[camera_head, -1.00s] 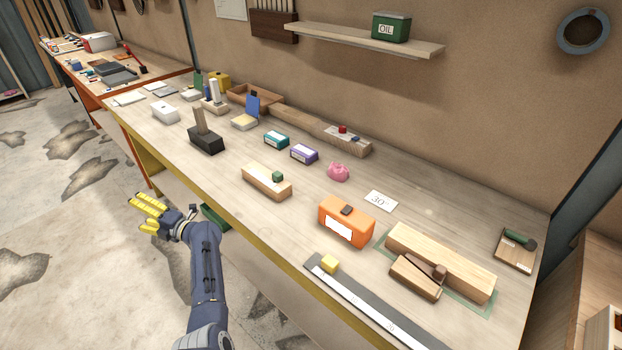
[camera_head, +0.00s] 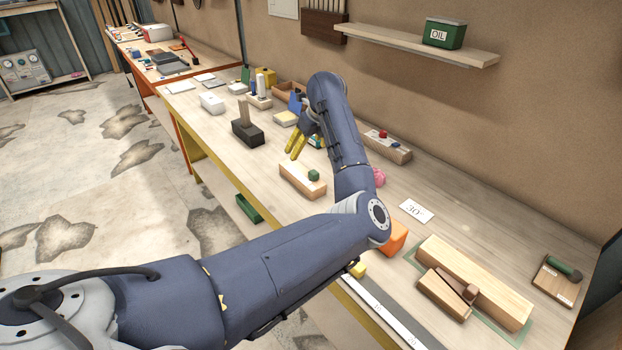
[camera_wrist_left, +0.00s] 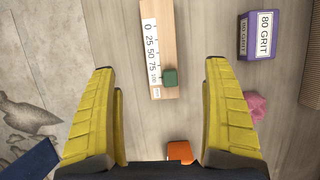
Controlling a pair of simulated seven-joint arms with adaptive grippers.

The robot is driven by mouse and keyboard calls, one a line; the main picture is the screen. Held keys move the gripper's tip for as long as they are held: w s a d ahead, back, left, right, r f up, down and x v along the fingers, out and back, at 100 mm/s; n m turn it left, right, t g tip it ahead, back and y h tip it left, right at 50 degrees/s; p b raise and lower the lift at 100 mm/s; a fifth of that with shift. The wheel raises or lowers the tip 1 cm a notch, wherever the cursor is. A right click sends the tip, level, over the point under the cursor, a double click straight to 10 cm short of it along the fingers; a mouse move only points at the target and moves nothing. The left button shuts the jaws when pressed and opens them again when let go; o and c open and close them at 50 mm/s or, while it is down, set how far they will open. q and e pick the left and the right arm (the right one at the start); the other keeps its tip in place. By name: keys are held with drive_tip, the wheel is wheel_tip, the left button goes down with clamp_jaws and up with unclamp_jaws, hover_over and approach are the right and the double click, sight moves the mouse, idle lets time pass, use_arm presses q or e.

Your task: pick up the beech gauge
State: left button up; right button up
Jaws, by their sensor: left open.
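The beech gauge (camera_head: 300,181) is a pale wooden bar with a small green block near one end, lying on the bench. In the left wrist view the gauge (camera_wrist_left: 158,40) shows a printed scale and stands between the lines of my fingers, toward the top. My left gripper (camera_head: 296,144) has yellow fingers and is above the bench, beyond the gauge in the head view. In the left wrist view the gripper (camera_wrist_left: 160,68) is open with nothing held; the fingers do not visibly touch the gauge. My right gripper is not in view.
A purple 80 GRIT box (camera_wrist_left: 259,35) and a pink object (camera_wrist_left: 256,106) lie to the gauge's right in the wrist view. An orange box (camera_head: 393,238) is partly hidden by my arm. A black block with a wooden upright (camera_head: 247,131) stands left of the gauge.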

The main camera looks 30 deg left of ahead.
sight(297, 169)
use_arm(q)
drive_tip(key=x, duration=1.6)
drive_tip(key=shift+a+f, duration=0.1)
drive_tip(key=shift+a, duration=0.1)
drive_tip(key=c, duration=1.6)
drive_tip(key=shift+c, duration=0.2)
wheel_tip(297, 169, up, 20)
drive_tip(key=shift+f, duration=0.1)
drive_tip(key=shift+f, duration=9.25)
